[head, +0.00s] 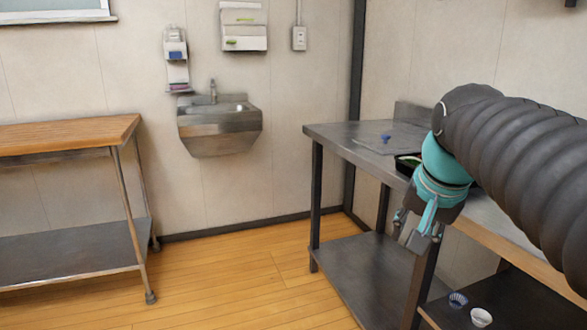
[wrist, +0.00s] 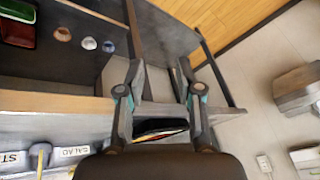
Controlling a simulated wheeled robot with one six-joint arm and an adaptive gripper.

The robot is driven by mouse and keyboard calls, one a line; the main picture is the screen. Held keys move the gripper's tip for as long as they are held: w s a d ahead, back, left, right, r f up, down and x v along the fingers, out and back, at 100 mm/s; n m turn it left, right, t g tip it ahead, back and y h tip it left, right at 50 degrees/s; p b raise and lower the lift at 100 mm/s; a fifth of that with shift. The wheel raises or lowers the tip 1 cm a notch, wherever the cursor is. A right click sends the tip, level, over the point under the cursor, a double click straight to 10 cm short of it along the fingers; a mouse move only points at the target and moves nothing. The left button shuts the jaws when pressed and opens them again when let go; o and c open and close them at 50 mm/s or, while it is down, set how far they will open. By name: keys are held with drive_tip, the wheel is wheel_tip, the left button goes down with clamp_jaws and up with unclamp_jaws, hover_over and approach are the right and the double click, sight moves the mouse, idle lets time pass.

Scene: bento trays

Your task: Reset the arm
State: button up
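My arm reaches in from the right of the head view. My gripper (head: 420,238) hangs at its end, in front of the steel table, with its fingers pointing down. In the wrist view my gripper (wrist: 160,75) is open, with its two fingers well apart and nothing between the tips. A black tray (wrist: 152,127) with food in it shows between the finger bases, apart from them.
Small cups (head: 457,299) stand on a low shelf at right; the wrist view also shows a red tray (wrist: 18,33). A wooden-topped table (head: 70,135) stands left, a sink (head: 220,125) behind. The floor between is clear.

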drive_tip(key=s+a+f+n, duration=0.1)
drive_tip(key=s+f+n, duration=0.2)
drive_tip(key=s+f, duration=0.3)
drive_tip(key=s+a+f+n, duration=0.2)
drive_tip(key=s+f, duration=0.4)
drive_tip(key=f, duration=0.4)
drive_tip(key=shift+s+a+f+n, duration=0.15)
drive_tip(key=shift+a+f+n, duration=0.1)
drive_tip(key=shift+n, duration=0.25)
